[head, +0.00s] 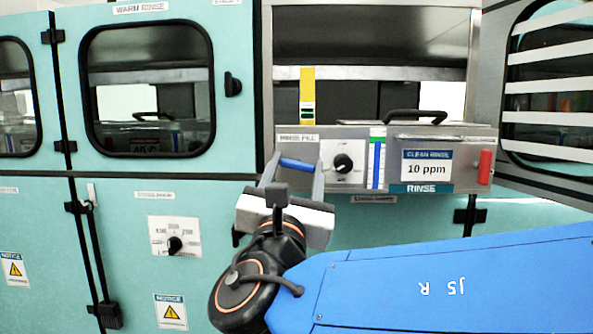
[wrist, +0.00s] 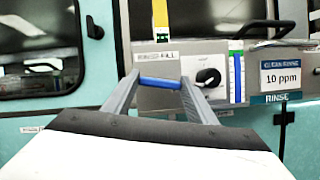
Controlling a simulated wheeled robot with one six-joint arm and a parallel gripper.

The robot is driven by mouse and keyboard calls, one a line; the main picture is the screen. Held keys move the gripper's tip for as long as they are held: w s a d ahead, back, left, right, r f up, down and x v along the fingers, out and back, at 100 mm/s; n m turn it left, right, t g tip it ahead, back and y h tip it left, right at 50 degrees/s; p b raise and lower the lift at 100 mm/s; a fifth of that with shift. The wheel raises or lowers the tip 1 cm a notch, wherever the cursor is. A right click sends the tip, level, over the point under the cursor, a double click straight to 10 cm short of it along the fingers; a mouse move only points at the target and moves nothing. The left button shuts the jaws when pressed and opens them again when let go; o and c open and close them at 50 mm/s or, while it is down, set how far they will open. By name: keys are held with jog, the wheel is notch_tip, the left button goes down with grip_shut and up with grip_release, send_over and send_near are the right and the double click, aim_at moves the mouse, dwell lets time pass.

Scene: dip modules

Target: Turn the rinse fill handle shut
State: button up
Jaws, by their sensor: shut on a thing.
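The rinse fill handle is a blue lever (head: 298,164) at the left of the steel rinse panel, under the RINSE FILL label (head: 297,138). In the wrist view the blue handle (wrist: 160,83) lies nearly level between my fingertips. My gripper (head: 292,172) is shut on it, one grey finger at each end. The handle's mount is mostly hidden behind the gripper. A black knob (head: 343,163) on a white dial plate sits just right of the handle.
A blue and green level strip (head: 377,160), a 10 ppm display (head: 427,168) and a red handle (head: 485,167) are further right on the panel. A black bar handle (head: 415,116) stands above. Teal cabinet doors with a dark window (head: 148,88) are left.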

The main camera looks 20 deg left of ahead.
jog(key=m+h, duration=0.1)
jog(key=m, duration=0.2)
jog(key=m+h, duration=0.2)
jog(key=m, duration=0.1)
jog(key=shift+a+g, duration=0.1)
jog(key=shift+g, duration=0.2)
jog(key=m+h, duration=0.1)
jog(key=m, duration=0.1)
jog(key=m+g+h, duration=0.1)
jog(key=m, duration=0.2)
jog(key=m+g, duration=0.1)
jog(key=m, duration=0.3)
jog(key=shift+r+h, duration=0.1)
jog(key=shift+h, duration=0.3)
jog(key=shift+m+g, duration=0.9)
jog(key=shift+m, duration=0.9)
jog(key=o, duration=1.1)
jog(key=shift+c, duration=0.2)
jog(key=shift+s+r, duration=0.1)
